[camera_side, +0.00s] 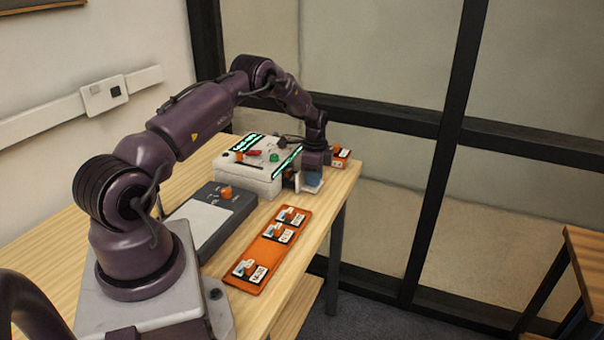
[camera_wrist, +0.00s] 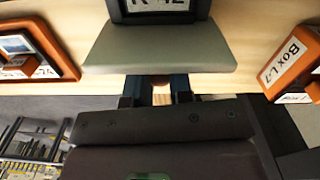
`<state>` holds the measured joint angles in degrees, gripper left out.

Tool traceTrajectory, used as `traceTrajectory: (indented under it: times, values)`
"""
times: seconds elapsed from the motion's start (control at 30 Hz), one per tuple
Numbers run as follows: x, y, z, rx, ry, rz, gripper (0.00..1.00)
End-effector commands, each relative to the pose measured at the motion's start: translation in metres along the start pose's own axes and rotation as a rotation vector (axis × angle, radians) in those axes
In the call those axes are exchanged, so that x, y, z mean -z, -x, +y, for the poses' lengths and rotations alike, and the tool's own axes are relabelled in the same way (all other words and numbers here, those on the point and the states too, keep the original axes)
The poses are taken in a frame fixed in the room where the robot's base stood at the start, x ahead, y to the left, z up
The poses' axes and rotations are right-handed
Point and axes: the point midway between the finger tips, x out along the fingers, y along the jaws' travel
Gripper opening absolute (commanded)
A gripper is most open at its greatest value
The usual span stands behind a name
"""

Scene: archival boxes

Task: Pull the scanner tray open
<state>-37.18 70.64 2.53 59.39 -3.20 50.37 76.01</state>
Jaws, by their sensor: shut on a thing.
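The scanner is a white box (camera_side: 248,180) with green-lit markings and knobs on top, standing near the table's right edge in the side view. Beside its right end my gripper (camera_side: 312,176) points down at a small pale plate, which looks like the scanner tray (camera_side: 313,188). In the wrist view the tray is a grey-green plate (camera_wrist: 158,55) with a dark labelled box (camera_wrist: 160,12) at its far side. My gripper (camera_wrist: 160,90) is shut at the tray's near edge; the exact part between the fingers is mostly hidden.
An orange tray (camera_side: 262,262) with several labelled pieces lies in front of the scanner. A dark-framed panel (camera_side: 202,222) with an orange knob lies to its left. An orange box (camera_side: 341,157) stands just beyond my gripper; its label reads "Box L-7" in the wrist view (camera_wrist: 292,60).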

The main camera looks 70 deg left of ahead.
Motion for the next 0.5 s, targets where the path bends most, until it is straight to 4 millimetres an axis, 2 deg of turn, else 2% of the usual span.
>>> traceTrajectory:
  times: [0.03, 0.1, 0.2, 0.5]
  values:
    - [0.014, 0.001, 0.002, 0.004, -0.007, 0.002, 0.0]
    - [0.028, 0.001, 0.003, 0.004, -0.006, 0.002, 0.0]
    - [0.042, 0.0, 0.006, 0.004, -0.003, 0.002, 0.0]
    - [0.047, 0.001, 0.007, 0.005, 0.0, 0.002, 0.0]
